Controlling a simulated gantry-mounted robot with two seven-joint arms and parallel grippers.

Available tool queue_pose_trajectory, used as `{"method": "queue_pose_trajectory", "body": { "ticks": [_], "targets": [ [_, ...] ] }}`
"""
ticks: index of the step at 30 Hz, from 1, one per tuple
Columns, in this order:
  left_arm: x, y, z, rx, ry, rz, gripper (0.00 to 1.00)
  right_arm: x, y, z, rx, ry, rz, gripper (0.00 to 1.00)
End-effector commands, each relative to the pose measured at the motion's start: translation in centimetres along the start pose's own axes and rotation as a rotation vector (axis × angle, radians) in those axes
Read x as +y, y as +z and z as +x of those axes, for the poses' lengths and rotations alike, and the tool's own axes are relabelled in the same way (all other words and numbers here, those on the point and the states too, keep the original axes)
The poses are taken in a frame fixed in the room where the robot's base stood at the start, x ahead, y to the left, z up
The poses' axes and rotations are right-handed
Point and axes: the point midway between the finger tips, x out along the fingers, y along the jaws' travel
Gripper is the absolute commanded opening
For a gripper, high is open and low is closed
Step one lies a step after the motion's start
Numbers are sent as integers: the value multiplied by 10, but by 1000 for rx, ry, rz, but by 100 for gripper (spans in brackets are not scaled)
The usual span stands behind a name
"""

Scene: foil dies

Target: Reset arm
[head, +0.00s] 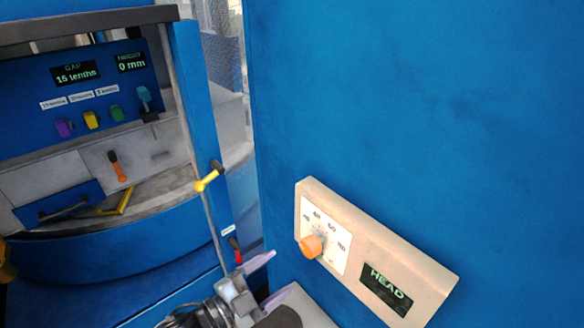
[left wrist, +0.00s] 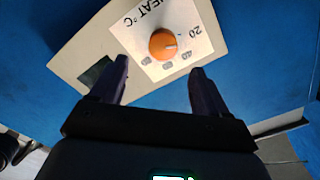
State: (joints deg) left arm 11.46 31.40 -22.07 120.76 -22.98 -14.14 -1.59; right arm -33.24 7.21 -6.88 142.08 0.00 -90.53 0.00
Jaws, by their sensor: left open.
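My left gripper (head: 286,270) is at the bottom middle of the head view, its two pale purple fingers apart and empty. It points toward a cream control box (head: 440,277) on the blue wall. The box carries a white dial plate with an orange knob (head: 311,246) and a dark display reading "HEAD". In the left wrist view the open fingers (left wrist: 160,66) stand apart, with the orange knob (left wrist: 163,44) beyond and between their tips. The knob looks clear of both fingers. My right gripper is not seen.
A blue machine at left has a panel (head: 140,75) showing "GAP 15 tenths" and "HEIGHT 0 mm", with coloured knobs below. A yellow-handled lever (head: 209,177) stands close beyond the left gripper. An orange-handled tool (head: 117,166) and a yellow angle piece (head: 118,205) are in the machine.

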Motion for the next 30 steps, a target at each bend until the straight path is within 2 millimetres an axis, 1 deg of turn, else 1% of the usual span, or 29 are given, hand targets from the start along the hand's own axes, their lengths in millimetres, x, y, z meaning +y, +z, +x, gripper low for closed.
{"method": "queue_pose_trajectory", "body": {
  "ticks": [5, 7, 9, 11, 14, 17, 18, 20, 21, 24, 27, 30],
  "targets": [
    [34, 6, -10, -34, 33, -105, 76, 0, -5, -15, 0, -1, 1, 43],
    [52, 3, -18, -46, 35, -175, 76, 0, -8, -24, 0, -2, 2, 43],
    [64, -2, -29, -74, 16, -261, 76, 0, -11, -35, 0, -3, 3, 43],
    [73, -1, -42, -140, -11, -342, 76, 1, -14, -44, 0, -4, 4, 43],
    [86, 12, -75, -337, -66, -492, 76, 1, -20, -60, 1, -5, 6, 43],
    [100, 34, -125, -609, -116, -652, 76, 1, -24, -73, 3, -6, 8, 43],
    [106, 42, -145, -712, -127, -705, 76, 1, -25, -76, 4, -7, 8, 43],
    [114, 50, -173, -854, -138, -777, 76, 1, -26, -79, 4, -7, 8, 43],
    [118, 54, -190, -938, -143, -818, 76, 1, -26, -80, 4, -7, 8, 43],
    [124, 59, -223, -1104, -147, -898, 76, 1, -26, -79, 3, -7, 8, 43],
    [129, 59, -246, -1226, -136, -948, 76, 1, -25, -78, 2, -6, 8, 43],
    [136, 57, -261, -1315, -112, -982, 76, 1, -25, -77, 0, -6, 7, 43]
  ]
}}
